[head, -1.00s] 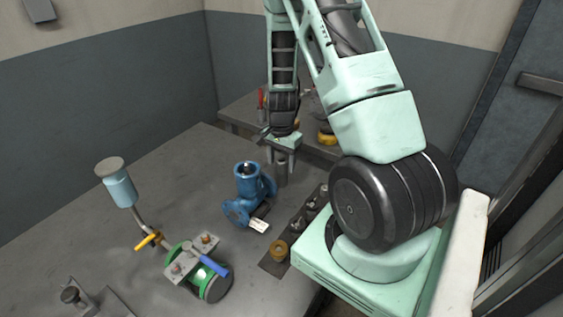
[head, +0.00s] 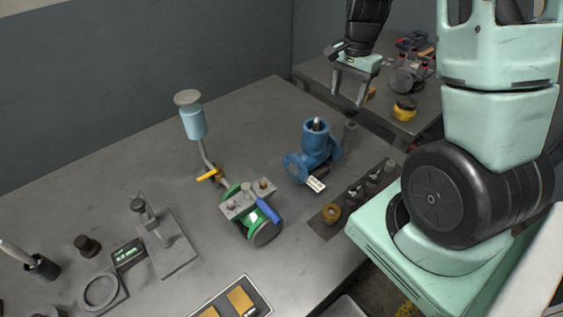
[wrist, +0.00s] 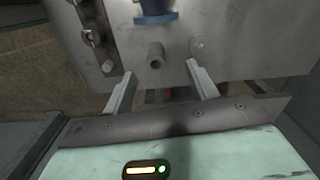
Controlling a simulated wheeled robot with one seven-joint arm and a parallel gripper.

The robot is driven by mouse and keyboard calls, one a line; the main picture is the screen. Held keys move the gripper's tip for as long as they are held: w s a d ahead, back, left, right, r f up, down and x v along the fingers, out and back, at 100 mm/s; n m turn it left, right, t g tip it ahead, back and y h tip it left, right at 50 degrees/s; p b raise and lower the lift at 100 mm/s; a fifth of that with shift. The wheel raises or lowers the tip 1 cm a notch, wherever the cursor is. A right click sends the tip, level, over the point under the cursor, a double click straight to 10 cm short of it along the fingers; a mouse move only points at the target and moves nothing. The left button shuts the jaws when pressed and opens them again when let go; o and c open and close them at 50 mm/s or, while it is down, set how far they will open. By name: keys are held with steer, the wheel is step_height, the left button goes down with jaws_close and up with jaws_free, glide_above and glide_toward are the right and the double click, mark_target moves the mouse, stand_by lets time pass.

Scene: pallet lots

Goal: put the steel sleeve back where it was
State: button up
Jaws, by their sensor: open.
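The steel sleeve (head: 350,133) is a short grey cylinder. It stands upright on the grey bench, just right of and behind the blue valve body (head: 312,150), apart from the dark strip of parts. In the wrist view the sleeve (wrist: 156,57) shows its open round end, ahead of and between the fingers. My gripper (head: 348,98) is open and empty, above the bench's back edge and clear of the sleeve. Both spread fingers show in the wrist view (wrist: 160,75).
The dark strip (head: 325,231) with a brass ring and several small fittings lies along the bench's right edge. A green clamped part (head: 262,230) with a blue handle stands to the left. A second table (head: 310,72) with a yellow item is behind.

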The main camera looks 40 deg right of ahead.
steer(key=s+a+r+n+y, duration=0.15)
steer(key=a+n, duration=0.35)
steer(key=a, duration=0.6)
steer(key=a+r+n+h, duration=0.1)
steer(key=a+r+n, duration=0.3)
steer(key=a, duration=0.8)
steer(key=s+a+n, duration=1.4)
steer(key=s, duration=0.2)
steer(key=shift+s+a+r+n, duration=0.2)
steer(key=shift+s+r+n, duration=0.1)
steer(key=shift+r, duration=0.15)
